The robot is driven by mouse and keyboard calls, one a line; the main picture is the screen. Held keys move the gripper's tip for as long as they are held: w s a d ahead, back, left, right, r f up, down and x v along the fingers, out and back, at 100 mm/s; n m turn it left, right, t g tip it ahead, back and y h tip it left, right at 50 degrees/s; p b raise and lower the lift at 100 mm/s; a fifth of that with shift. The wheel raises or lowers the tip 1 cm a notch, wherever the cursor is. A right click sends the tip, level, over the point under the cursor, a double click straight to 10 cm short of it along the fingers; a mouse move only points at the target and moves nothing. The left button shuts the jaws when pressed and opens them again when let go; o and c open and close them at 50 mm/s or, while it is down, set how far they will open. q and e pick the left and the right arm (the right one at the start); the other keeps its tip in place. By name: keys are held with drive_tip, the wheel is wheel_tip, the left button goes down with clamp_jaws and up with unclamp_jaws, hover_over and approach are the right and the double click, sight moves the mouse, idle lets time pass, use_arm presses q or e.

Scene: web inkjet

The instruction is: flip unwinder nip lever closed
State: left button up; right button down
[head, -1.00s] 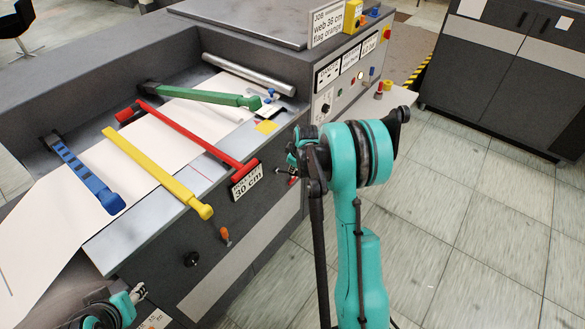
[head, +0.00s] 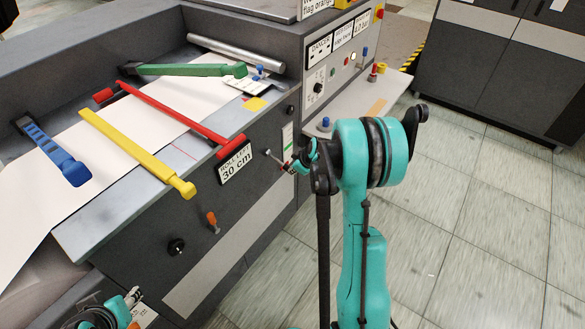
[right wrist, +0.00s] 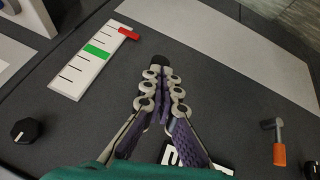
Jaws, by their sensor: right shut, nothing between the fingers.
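A small lever with an orange handle (head: 211,218) sticks out of the dark front panel. It also shows at the right of the right wrist view (right wrist: 279,152), on a grey stem. It carries no readable name. My right gripper (head: 271,156) is in front of the panel, to the right of this lever and apart from it. In the right wrist view its fingertips (right wrist: 160,78) are together with nothing held. A dark rounded end shows at the tips; I cannot tell what it belongs to. My left gripper (head: 132,297) is at the lower left edge, its jaws unclear.
A white scale (right wrist: 92,62) with a green band and red pointer is beside my right gripper. A 30 cm label (head: 235,161) and a black knob (head: 176,246) are on the panel. Blue, yellow, red and green bars lie above the white web (head: 95,170). Floor is clear at right.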

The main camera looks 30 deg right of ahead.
use_arm(q)
wheel_tip(320, 180, down, 3)
drive_tip(key=b, duration=0.2)
drive_tip(key=shift+f+b, duration=0.15)
drive_tip(key=shift+b, duration=0.2)
use_arm(e)
wheel_tip(320, 180, down, 4)
drive_tip(key=shift+w+a+r, duration=0.1)
drive_tip(key=shift+w, duration=0.05)
use_arm(q)
drive_tip(key=shift+s, duration=0.1)
use_arm(e)
drive_tip(key=shift+a, duration=0.1)
